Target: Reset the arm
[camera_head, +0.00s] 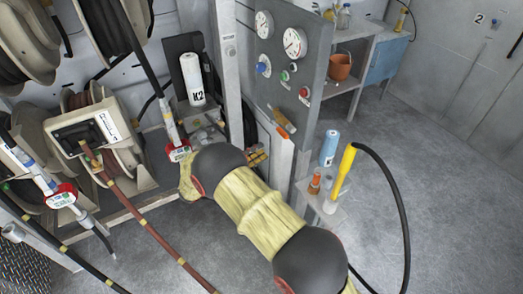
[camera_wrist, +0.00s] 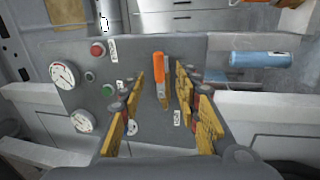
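My gripper (camera_wrist: 160,100) is open in the wrist view, with its yellowish finger pads wide apart and nothing held between them. It faces the grey control panel (camera_wrist: 85,95), and the orange-handled lever (camera_wrist: 159,62) shows between the fingers. I cannot tell how far the fingers are from the panel. In the head view my arm, in a tan cover with dark joints, reaches from the bottom right to the centre. My gripper (camera_head: 257,157) is mostly hidden behind it, close to the panel (camera_head: 272,75); the lever (camera_head: 284,119) shows to its upper right.
A white K2 canister (camera_head: 193,78) stands behind my arm. A blue bottle (camera_head: 329,148) and a yellow-handled hose nozzle (camera_head: 343,172) stand at a small shelf. Floor (camera_head: 450,190) is clear at right.

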